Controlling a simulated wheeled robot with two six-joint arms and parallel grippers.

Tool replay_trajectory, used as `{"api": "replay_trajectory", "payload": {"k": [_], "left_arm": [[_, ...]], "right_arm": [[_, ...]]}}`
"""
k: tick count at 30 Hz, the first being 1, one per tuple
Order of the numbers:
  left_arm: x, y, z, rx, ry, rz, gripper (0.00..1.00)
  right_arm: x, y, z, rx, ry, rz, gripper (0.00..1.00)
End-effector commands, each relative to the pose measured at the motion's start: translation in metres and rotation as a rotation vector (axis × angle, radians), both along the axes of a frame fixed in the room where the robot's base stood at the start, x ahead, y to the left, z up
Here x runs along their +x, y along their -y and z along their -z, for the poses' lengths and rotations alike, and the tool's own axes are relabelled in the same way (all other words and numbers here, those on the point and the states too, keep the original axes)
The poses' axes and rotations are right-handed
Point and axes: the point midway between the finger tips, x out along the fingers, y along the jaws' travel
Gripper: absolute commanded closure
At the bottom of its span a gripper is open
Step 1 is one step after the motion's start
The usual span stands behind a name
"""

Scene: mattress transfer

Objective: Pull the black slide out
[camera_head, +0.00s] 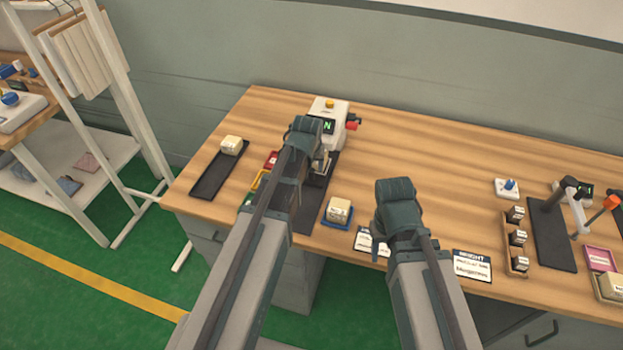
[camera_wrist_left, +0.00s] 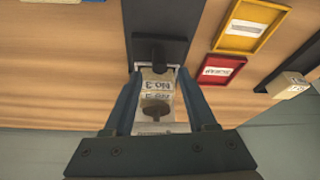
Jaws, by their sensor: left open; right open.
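A dark slab (camera_head: 321,187) runs forward from a white machine (camera_head: 328,108) with a yellow button and a green display. The slab also shows at the top of the left wrist view (camera_wrist_left: 157,15), with a black knob near its end. My left gripper (camera_head: 322,162) is over this station. In the left wrist view its open fingers (camera_wrist_left: 154,112) stand on either side of a pale block (camera_wrist_left: 157,88) marked NO.3, with a dark knob-like part in front. I cannot tell whether they touch. My right gripper (camera_head: 397,205) is above the table front; its fingertips are hidden.
A black tray (camera_head: 206,182) with a pale block lies at left. Yellow (camera_wrist_left: 228,41) and red (camera_wrist_left: 206,73) trays lie beside the slab. A blue tray with a block (camera_head: 339,209) is to its right. A block rack (camera_head: 511,262) and black board (camera_head: 552,240) stand further right.

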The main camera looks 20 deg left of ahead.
Motion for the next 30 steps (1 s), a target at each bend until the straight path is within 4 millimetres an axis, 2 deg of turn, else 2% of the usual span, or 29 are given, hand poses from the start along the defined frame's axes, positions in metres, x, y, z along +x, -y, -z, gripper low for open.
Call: {"api": "replay_trajectory", "payload": {"k": [1, 7, 12, 20, 27, 30], "left_arm": [[0.005, -0.001, 0.015, 0.000, 0.000, 0.000, 0.43], [0.014, -0.002, 0.038, 0.000, 0.000, 0.000, 0.43], [0.018, -0.003, 0.044, 0.000, 0.000, 0.000, 0.43], [0.018, -0.003, 0.043, 0.000, 0.000, 0.000, 0.43], [0.018, -0.003, 0.043, 0.000, 0.000, 0.000, 0.86], [0.018, -0.003, 0.043, 0.000, 0.000, 0.000, 1.00]], "right_arm": [[0.000, 0.000, 0.015, 0.000, 0.000, 0.000, 0.50], [0.000, 0.000, 0.038, 0.000, 0.000, 0.000, 0.50], [0.000, 0.000, 0.044, 0.000, 0.000, 0.000, 0.50], [0.000, 0.000, 0.043, 0.000, 0.000, 0.000, 0.50], [0.000, 0.000, 0.043, 0.000, 0.000, 0.000, 0.50], [0.000, 0.000, 0.043, 0.000, 0.000, 0.000, 0.50]]}}
